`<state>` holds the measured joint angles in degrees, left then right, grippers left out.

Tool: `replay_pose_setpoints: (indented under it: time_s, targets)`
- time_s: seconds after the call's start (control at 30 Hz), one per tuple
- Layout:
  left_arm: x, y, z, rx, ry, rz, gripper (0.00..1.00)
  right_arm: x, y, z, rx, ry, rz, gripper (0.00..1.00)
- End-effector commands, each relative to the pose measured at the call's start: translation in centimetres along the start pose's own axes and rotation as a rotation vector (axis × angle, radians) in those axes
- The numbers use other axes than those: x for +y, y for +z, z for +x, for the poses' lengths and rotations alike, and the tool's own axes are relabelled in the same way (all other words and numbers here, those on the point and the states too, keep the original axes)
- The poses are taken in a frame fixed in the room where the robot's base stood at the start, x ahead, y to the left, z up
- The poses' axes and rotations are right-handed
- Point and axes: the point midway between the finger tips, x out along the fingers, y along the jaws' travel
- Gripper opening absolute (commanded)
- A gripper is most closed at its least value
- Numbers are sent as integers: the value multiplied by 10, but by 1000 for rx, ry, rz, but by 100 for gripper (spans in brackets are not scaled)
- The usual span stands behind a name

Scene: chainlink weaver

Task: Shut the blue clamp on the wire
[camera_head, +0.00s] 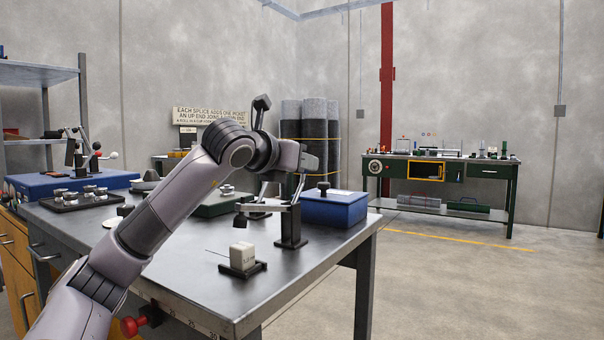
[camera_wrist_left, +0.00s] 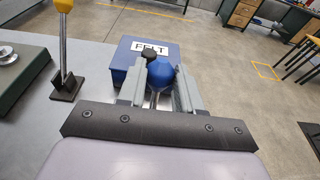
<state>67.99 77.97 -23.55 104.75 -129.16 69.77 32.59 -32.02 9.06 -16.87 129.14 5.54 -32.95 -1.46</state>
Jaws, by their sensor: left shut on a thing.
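My left gripper (camera_head: 305,172) is over the table's right part. In the left wrist view its fingers (camera_wrist_left: 160,88) are shut on the blue clamp's round blue grip (camera_wrist_left: 160,72). In the head view that grip is hidden by my gripper. A grey clamp on a dark post (camera_head: 290,228) stands below my gripper, with its arm (camera_head: 265,208) reaching left to a black tip. A pale block (camera_head: 242,254) sits on a black base in front, and a thin wire (camera_head: 216,252) sticks out to its left. I cannot tell whether the tip touches the wire. My right gripper is not in view.
A blue box (camera_head: 335,207) with a black knob stands behind the clamp; its FELT label (camera_wrist_left: 150,48) shows in the wrist view. A yellow handle (camera_wrist_left: 64,45) stands upright at left there. A tray (camera_head: 78,200) with metal parts lies at the table's left.

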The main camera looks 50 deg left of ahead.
Motion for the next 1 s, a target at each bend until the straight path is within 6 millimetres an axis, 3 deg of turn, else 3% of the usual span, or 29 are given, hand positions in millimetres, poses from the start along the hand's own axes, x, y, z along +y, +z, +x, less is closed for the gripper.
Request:
replay_pose_setpoints:
  time_s: [0.4,1.0]
  targets:
    - [0,-2,-17,10,1,1,0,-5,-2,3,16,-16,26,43]
    - [-2,-6,-19,18,-2,6,0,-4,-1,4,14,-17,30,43]
